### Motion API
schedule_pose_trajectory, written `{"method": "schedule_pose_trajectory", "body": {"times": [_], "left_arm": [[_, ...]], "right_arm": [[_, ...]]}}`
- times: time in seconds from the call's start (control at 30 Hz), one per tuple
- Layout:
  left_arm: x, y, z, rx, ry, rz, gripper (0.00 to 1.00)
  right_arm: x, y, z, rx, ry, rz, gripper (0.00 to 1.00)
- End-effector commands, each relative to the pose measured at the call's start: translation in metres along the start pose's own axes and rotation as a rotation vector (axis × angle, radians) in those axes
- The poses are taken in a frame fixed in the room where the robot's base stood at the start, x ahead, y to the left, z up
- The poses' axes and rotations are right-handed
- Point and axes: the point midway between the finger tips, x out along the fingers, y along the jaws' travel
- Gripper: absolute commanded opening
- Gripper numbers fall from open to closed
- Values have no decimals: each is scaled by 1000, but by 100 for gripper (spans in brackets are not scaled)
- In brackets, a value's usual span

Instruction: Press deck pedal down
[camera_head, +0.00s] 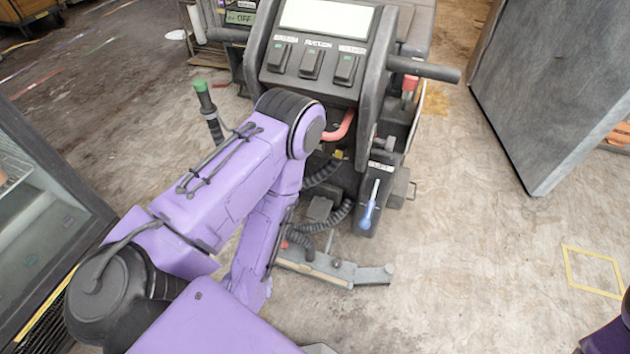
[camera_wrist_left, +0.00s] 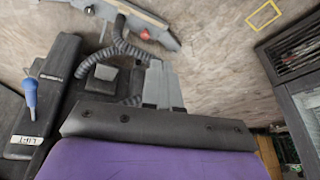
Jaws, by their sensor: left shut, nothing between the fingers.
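The floor machine (camera_head: 318,85) stands upright ahead, with a screen and several switches on its console. Low on its rear, a small dark grey block that looks like a pedal (camera_head: 320,208) sits between ribbed hoses. It also shows in the left wrist view (camera_wrist_left: 105,72); I cannot read a label on it. My left arm reaches down in front of the machine and hides part of its lower left. My left gripper (camera_wrist_left: 163,84) shows as shut grey fingers in the left wrist view, to the right of the block, apparently empty. The head view hides it behind the arm. My right gripper is out of view.
A blue-handled lever (camera_head: 369,212) hangs near a small label at the machine's right. A grey floor bar (camera_head: 345,270) extends low behind the machine. A glass-fronted cabinet (camera_head: 40,220) is at left and a grey panel (camera_head: 550,85) at right.

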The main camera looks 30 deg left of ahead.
Motion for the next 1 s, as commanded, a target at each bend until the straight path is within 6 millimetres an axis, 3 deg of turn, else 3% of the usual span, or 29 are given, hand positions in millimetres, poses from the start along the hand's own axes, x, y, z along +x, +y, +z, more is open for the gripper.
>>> {"method": "schedule_pose_trajectory", "body": {"times": [0.07, 0.17, 0.2, 0.27, 0.3, 0.4, 0.5, 0.63, 0.73, 1.0], "left_arm": [[20, 11, -4, 0, -1, 18, 0], [84, 49, -22, 14, -18, 83, 0], [115, 71, -38, 30, -27, 118, 0], [157, 104, -71, 67, -42, 169, 0], [179, 122, -97, 99, -49, 195, 0], [210, 154, -162, 183, -63, 229, 0], [216, 165, -218, 253, -69, 227, 0], [208, 165, -258, 304, -76, 208, 0], [202, 164, -268, 318, -82, 201, 0], [202, 164, -267, 320, -85, 200, 0]], "right_arm": [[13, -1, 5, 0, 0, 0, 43], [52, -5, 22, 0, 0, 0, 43], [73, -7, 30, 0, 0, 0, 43], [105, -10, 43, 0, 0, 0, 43], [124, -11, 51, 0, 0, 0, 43], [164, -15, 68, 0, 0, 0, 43], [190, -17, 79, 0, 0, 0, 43], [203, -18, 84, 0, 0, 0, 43], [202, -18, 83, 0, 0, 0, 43], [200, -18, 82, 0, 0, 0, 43]]}}
